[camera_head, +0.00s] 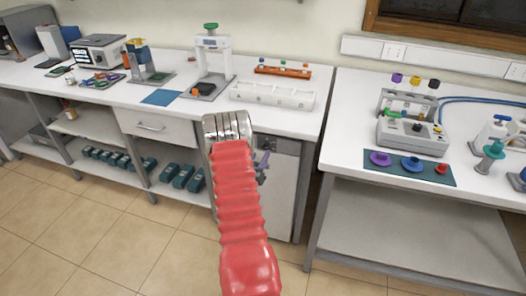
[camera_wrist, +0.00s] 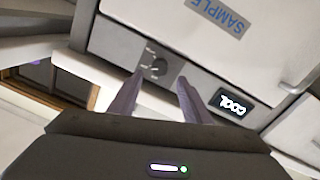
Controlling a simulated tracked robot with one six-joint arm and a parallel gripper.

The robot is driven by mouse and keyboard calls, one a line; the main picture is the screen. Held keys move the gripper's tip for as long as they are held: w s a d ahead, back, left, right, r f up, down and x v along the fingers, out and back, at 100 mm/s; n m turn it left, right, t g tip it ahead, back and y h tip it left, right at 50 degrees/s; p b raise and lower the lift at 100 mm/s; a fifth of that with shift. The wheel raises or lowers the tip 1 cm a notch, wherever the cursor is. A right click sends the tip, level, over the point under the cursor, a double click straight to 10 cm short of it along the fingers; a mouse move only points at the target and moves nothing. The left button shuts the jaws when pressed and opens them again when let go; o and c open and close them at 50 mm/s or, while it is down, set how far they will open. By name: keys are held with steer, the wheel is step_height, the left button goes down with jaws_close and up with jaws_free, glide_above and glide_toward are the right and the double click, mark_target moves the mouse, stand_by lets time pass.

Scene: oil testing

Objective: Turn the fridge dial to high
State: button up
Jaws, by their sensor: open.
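The fridge (camera_head: 285,200) is a white unit under the bench, partly hidden by my red-sleeved arm in the head view. In the wrist view its white door (camera_wrist: 150,35) has a blue SAMPLE label, and a grey strip below it carries the small dark round dial (camera_wrist: 159,68). Small marks surround the dial, too small to read. My gripper (camera_wrist: 160,78) is open and empty, its two purple fingers pointing at the dial, one on either side of it in the picture. I cannot tell whether they touch it. The gripper (camera_head: 263,163) shows only partly in the head view, in front of the fridge.
The white bench top (camera_head: 130,92) overhangs the fridge and bears a white rack (camera_head: 272,96). A second table (camera_head: 340,160) stands to the right. The tiled floor (camera_head: 130,240) in front is clear.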

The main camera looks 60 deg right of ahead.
mark_target(264, 147)
steer(key=shift+w+d, duration=0.15)
steer(key=shift+d, duration=1.15)
steer(key=shift+w+d, duration=0.15)
steer(key=shift+d, duration=1.15)
steer(key=c, duration=1)
